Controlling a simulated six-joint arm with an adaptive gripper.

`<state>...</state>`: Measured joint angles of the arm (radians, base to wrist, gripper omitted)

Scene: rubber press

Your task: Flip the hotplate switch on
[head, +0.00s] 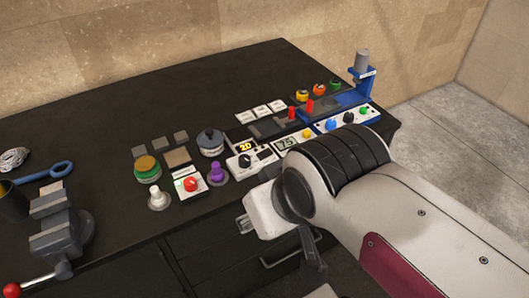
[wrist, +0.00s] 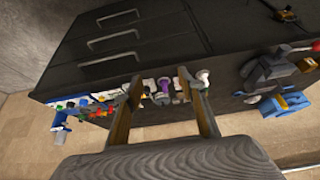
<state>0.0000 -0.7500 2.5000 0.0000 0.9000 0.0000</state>
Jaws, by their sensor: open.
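I cannot tell for sure which part is the hotplate switch. A white control box (head: 240,165) with a glowing 2.0 readout and a black knob stands near the bench's front edge in the head view. A second display box (head: 287,144) reading about 75 is just right of it, partly behind my arm. My gripper (wrist: 160,77) is open in the wrist view, its two fingers wide apart with nothing held. The bench controls show small beyond and between the fingers. In the head view the arm hangs in front of the bench, and the fingertips cannot be made out.
Close to the controls are a purple knob (head: 217,173), a red button box (head: 190,185), a white plunger (head: 158,199) and a grey weight (head: 211,142). A blue press (head: 361,75) stands at the back right, a vise (head: 62,236) at front left. The bench's back left is clear.

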